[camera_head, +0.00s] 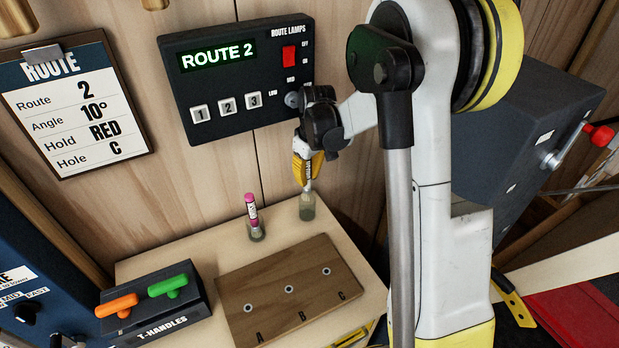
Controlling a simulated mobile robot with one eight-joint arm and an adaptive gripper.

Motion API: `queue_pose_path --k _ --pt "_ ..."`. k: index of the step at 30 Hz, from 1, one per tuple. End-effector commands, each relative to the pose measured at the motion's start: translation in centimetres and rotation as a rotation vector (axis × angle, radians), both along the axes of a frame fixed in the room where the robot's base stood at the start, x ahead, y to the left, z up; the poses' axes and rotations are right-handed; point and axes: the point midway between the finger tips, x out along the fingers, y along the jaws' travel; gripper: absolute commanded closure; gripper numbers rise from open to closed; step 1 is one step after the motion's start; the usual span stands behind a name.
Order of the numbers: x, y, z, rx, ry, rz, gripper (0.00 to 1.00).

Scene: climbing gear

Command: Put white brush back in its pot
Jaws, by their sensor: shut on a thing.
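My gripper (307,168), with yellow fingers, points down near the back right of the wooden table. It is shut on the white brush (308,185), of which only a short pale length shows below the fingers. The brush is roughly upright. Its lower end is at the mouth of a small greenish, see-through pot (307,210). I cannot tell how deep the brush sits in the pot. The fingers are above the pot's rim and hide the upper part of the brush.
A pink-and-white brush (251,208) stands in a second pot (257,234) to the left. A wooden board (270,312) with holes A, B and C lies in front. A T-handle rack (160,318) is at left. The route lamp panel (235,110) is close behind my gripper.

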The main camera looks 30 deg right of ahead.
Motion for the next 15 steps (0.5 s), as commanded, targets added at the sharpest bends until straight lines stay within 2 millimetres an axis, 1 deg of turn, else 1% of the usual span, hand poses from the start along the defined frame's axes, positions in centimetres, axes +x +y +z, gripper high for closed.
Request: queue_pose_path --k 1,15 --pt "0.0 0.0 -0.9 0.000 0.000 0.000 1.00" --pt "0.0 0.0 -5.9 0.000 0.000 0.000 1.00"
